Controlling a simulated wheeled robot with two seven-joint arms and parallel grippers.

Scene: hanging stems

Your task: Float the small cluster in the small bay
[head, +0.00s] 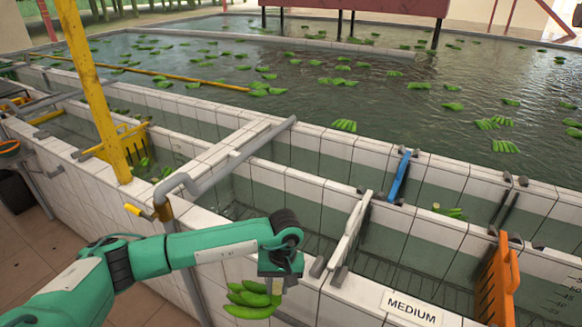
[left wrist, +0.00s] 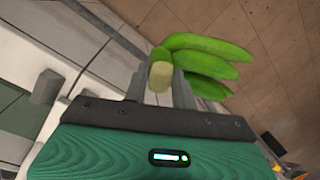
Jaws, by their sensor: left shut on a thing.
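The small cluster (head: 247,299) is a few green bananas, hanging in front of the tiled trough wall, outside the water. My left gripper (head: 281,283) is shut on its pale cut stem. In the left wrist view the cluster (left wrist: 206,67) fans out to the right from the gripper (left wrist: 161,88), above the brown tiled floor. No label for the small bay shows. A bay whose wall carries a MEDIUM sign (head: 411,308) lies right of a white divider (head: 351,234). Another bay (head: 262,207) lies left of that divider. My right gripper is not in view.
An orange divider (head: 497,284), a blue divider (head: 400,176) and a yellow post (head: 93,90) stand along the troughs. A grey pipe (head: 235,155) crosses the wall tops. Green clusters float in the large pool (head: 300,45) behind. A few bananas (head: 447,211) float in a right-hand bay.

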